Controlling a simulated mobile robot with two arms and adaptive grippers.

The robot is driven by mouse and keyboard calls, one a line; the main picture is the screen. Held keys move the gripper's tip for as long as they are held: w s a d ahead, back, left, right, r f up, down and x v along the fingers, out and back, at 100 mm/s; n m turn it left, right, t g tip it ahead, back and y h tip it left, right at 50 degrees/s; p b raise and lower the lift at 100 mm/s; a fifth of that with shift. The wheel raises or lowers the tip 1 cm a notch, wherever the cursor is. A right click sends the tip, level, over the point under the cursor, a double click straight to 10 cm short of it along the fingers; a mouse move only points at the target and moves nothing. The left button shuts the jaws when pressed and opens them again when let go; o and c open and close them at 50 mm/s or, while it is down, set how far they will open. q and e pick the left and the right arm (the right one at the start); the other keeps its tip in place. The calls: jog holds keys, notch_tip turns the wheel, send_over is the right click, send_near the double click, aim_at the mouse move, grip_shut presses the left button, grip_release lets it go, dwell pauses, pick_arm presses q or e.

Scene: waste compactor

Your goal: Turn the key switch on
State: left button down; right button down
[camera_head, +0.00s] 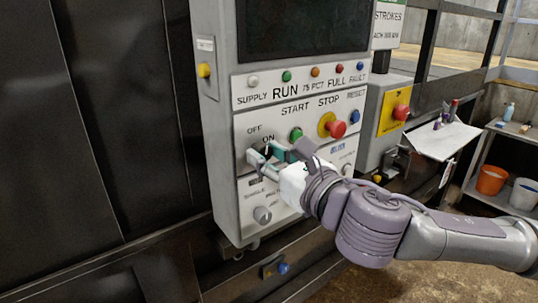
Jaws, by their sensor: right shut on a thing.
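The control box (215,128) stands upright with its labelled panel facing me. The key switch sits at the left of the panel by the OFF and ON labels and is mostly hidden by the fingers, so I cannot tell which way the key points. My right gripper (262,154) reaches in from the right and is shut on the key switch, just below the ON label. My left gripper is not in view.
Right of the key are a green START button (296,134), a red STOP button (336,129) and a blue RESET button (354,116). A grey selector knob (262,215) is below. A second red button (401,112) is on a side box.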

jog(key=m+p, duration=0.1)
jog(key=m, duration=0.4)
jog(key=m+p, duration=0.1)
jog(key=m, duration=0.4)
jog(key=shift+m, duration=0.3)
dwell(0.4)
jog(key=c, duration=0.8)
grip_release()
jog(key=shift+w, duration=0.15)
jog(key=shift+o, duration=0.2)
